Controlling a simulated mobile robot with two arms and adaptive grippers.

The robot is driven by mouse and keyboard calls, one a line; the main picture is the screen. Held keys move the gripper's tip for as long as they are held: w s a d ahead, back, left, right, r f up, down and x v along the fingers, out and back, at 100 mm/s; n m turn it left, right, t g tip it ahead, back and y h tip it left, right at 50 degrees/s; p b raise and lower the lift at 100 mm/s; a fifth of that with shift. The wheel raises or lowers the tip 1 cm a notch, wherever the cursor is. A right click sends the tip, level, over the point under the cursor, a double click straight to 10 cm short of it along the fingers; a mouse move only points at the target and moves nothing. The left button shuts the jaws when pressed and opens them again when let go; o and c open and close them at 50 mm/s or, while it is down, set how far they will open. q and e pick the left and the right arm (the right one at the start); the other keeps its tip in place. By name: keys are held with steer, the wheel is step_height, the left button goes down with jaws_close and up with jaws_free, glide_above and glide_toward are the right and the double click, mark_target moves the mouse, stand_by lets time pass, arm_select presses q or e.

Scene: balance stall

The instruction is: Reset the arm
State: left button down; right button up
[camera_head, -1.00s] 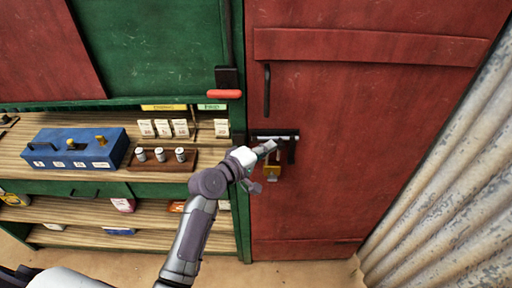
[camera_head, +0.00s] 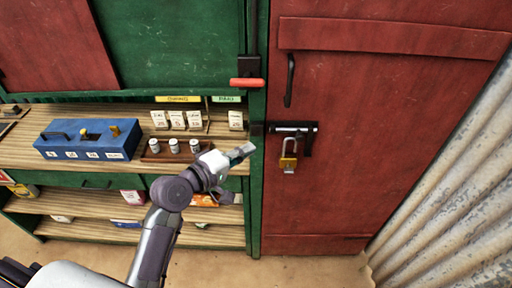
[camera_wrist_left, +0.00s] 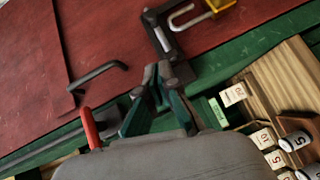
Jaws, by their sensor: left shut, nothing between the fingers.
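My left gripper (camera_head: 246,152) is in front of the green post at the stall's right side, just left of the red door's latch. Its fingers are shut and empty, and they also show close together in the left wrist view (camera_wrist_left: 156,82). It touches neither the bolt nor the padlock as far as I can see. The black latch with a metal bolt (camera_head: 292,127) is on the red door (camera_head: 385,130). A yellow padlock (camera_head: 288,162) hangs at the latch; its shackle also shows in the left wrist view (camera_wrist_left: 186,18). My right gripper is not in view.
The wooden counter (camera_head: 25,150) at left holds a blue box (camera_head: 88,140), white price cards (camera_head: 177,120) and a tray of small weights (camera_head: 174,147). A red-handled lever (camera_head: 247,82) is above. Corrugated metal (camera_head: 450,200) stands at right.

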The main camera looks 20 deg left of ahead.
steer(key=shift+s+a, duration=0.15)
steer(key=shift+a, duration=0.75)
